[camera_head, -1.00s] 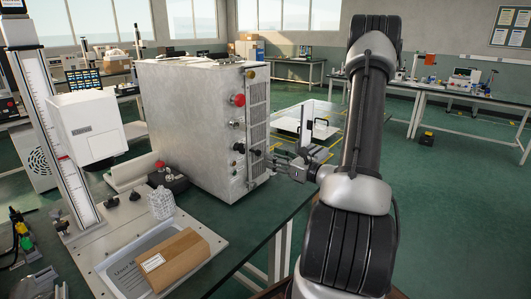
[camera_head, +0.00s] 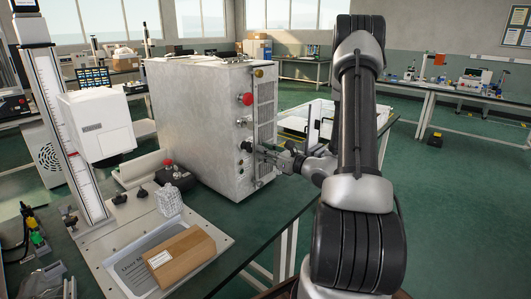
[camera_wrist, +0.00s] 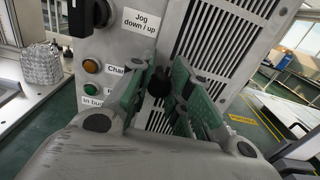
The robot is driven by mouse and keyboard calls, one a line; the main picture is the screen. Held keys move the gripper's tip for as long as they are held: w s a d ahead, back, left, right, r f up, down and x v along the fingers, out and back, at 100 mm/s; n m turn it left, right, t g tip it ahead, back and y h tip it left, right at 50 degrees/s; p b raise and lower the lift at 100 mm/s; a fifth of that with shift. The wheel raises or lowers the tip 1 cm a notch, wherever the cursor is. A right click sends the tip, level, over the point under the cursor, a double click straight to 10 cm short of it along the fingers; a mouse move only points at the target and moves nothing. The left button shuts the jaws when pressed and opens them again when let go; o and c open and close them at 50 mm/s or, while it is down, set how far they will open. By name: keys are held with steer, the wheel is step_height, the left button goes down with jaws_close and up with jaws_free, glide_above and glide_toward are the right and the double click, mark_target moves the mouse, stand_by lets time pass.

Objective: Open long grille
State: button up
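The long grille (camera_head: 265,103) is a tall slotted grey panel on the front of a large metal cabinet (camera_head: 200,115). It also fills the middle and right of the wrist view (camera_wrist: 222,35), and its panel looks flush with the cabinet front. A black knob (camera_wrist: 158,83) stands out from the grille. My gripper (camera_head: 263,151) is at the grille's lower half. In the wrist view my gripper (camera_wrist: 162,76) has its green-padded fingers apart, one on each side of the knob. I cannot tell whether either pad touches it.
Left of the grille are a "Jog down / up" label (camera_wrist: 140,20), an orange button (camera_wrist: 93,67) and a green button (camera_wrist: 91,87). A red button (camera_head: 246,99) is higher up. A cardboard box (camera_head: 180,256) lies on the bench in front. Open floor (camera_head: 455,220) is at the right.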

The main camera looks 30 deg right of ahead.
jaws_close()
